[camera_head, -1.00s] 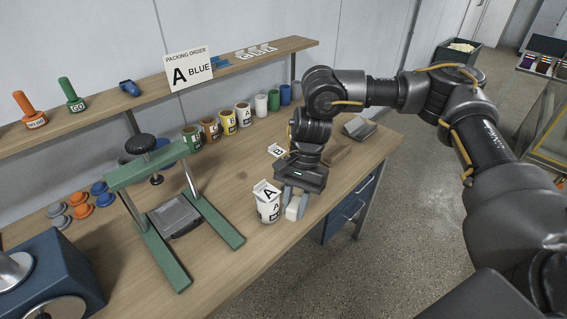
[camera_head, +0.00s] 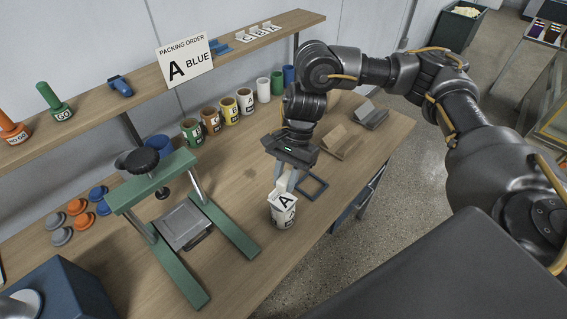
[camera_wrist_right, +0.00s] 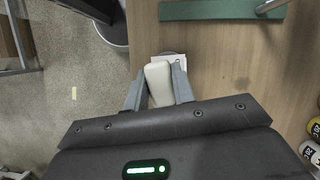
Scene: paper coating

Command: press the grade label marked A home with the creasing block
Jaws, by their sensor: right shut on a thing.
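A white can (camera_head: 284,218) stands near the table's front edge. The grade label marked A (camera_head: 285,201) is a white card at the can's upper side, tilted; I cannot tell how closely it lies against the can. My right gripper (camera_head: 283,180) points down just behind the can's top, shut on the pale creasing block. In the right wrist view the creasing block (camera_wrist_right: 158,82) sits between the fingers, overlapping the white label (camera_wrist_right: 178,64) below it. Whether block and label touch is unclear. My left gripper is not in view.
A green press (camera_head: 165,215) stands left of the can. Several coloured cans (camera_head: 229,111) line the table's back. Wooden (camera_head: 341,142) and grey (camera_head: 370,116) holders stand at the right.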

